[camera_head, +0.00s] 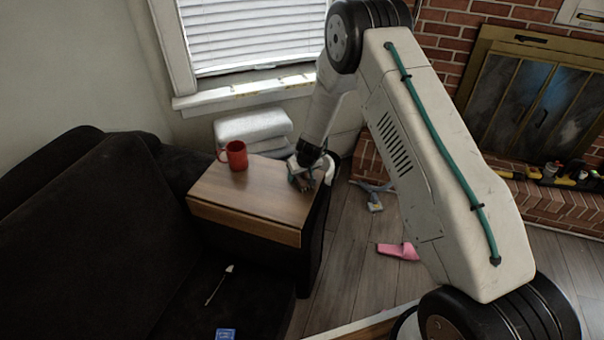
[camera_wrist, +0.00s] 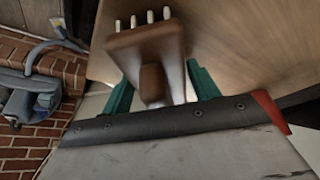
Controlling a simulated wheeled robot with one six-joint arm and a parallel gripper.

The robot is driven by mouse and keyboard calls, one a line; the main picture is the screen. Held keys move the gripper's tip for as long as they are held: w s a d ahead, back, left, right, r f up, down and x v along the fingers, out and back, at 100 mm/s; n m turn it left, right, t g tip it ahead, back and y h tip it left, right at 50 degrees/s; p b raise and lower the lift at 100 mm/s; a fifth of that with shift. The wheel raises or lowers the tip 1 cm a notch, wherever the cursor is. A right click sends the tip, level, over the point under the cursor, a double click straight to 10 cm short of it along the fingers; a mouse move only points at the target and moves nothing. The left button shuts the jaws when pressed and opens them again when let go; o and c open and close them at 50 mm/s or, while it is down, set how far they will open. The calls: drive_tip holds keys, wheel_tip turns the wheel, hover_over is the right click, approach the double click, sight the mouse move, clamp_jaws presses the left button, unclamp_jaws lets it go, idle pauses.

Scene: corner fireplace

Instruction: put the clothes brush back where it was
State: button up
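The clothes brush (camera_wrist: 145,42) shows in the wrist view as a brown wooden block with a rounded knob and several pale bristle tufts at its far edge. My gripper (camera_wrist: 157,78) has its green fingers on either side of the brush and appears closed on it. In the head view my gripper (camera_head: 304,176) is low over the right end of the wooden-topped side table (camera_head: 240,205). The brush is mostly hidden there by my gripper. Whether it touches the tabletop I cannot tell.
A red mug (camera_head: 237,156) stands on the table's left part. The tabletop between mug and gripper is clear. A dark sofa (camera_head: 95,230) is at left. A blue-grey object (camera_head: 375,200) and a pink slipper (camera_head: 398,251) lie on the floor. A brick fireplace (camera_head: 530,90) is at right.

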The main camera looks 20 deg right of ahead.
drive_tip(key=shift+o, duration=0.3)
drive_tip(key=shift+r, duration=0.2)
drive_tip(key=s+r, duration=0.8)
drive_tip(key=r, duration=0.4)
drive_tip(key=s+r+g, duration=0.1)
drive_tip(key=s+r, duration=0.6)
drive_tip(key=r, duration=0.5)
drive_tip(key=s+r, duration=0.8)
drive_tip(key=r, duration=0.4)
drive_tip(key=s+d+r+m+g, duration=0.1)
drive_tip(key=s+r, duration=0.2)
drive_tip(key=s, duration=1)
drive_tip(key=s+d+r+g, duration=0.1)
drive_tip(key=s+d+r, duration=0.1)
drive_tip(key=s, duration=1.1)
drive_tip(key=shift+s+d+r+m+h, duration=0.2)
drive_tip(key=shift+r+m+h, duration=0.15)
drive_tip(key=shift+r, duration=0.55)
